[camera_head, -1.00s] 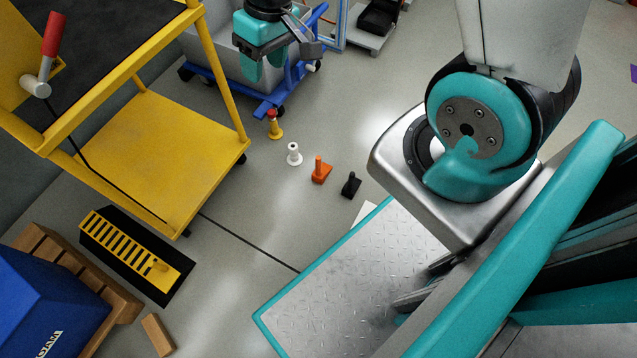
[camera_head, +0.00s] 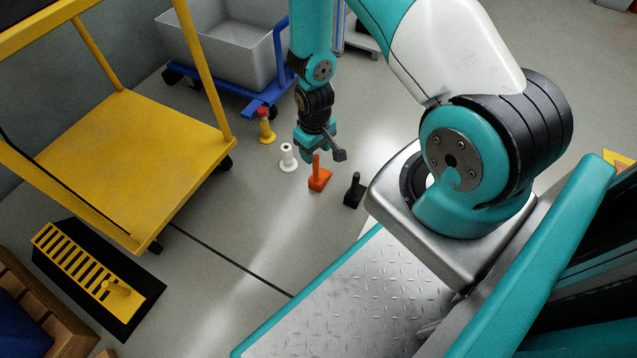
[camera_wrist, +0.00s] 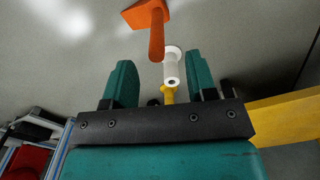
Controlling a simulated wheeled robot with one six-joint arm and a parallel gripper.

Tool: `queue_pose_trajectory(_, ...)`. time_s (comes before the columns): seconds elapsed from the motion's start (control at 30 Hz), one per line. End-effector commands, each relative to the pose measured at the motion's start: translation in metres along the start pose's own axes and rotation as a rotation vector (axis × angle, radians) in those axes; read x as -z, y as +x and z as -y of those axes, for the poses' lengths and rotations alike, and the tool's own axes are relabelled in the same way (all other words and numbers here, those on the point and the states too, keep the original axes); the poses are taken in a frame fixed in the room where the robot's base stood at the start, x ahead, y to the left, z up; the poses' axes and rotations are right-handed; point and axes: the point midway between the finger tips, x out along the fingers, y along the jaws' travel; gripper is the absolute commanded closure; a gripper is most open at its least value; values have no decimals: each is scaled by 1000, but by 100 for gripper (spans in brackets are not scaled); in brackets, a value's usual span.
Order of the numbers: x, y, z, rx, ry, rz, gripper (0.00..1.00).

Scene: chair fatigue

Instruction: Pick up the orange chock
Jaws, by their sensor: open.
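The orange chock (camera_head: 319,180) stands on the grey floor in the head view, a wedge-shaped base with an upright orange handle. It sits between a white spool-shaped piece (camera_head: 288,158) and a black chock (camera_head: 354,190). My gripper (camera_head: 312,155) hangs just above and behind the orange chock, its fingers apart and empty. In the wrist view the orange chock (camera_wrist: 156,32) is at the top, beyond the two teal fingertips (camera_wrist: 162,75) and not between them. The white piece (camera_wrist: 173,66) shows in the gap between the fingers.
A yellow piece with a red top (camera_head: 266,126) stands behind the white one. A yellow cart (camera_head: 130,160) is at the left, and a grey tub on a blue dolly (camera_head: 225,45) is behind. A yellow slotted grate (camera_head: 85,270) lies at the lower left. Floor in front is clear.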

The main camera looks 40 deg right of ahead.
Motion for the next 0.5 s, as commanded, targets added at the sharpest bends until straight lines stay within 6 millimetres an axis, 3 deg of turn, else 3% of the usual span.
queue_pose_trajectory(0.03, 0, 14, 0, 0, 0, 0, 48)
queue_pose_trajectory(0.33, 1, 29, -1, 0, 0, -1, 48)
queue_pose_trajectory(0.5, 4, 50, -3, 0, 1, -1, 48)
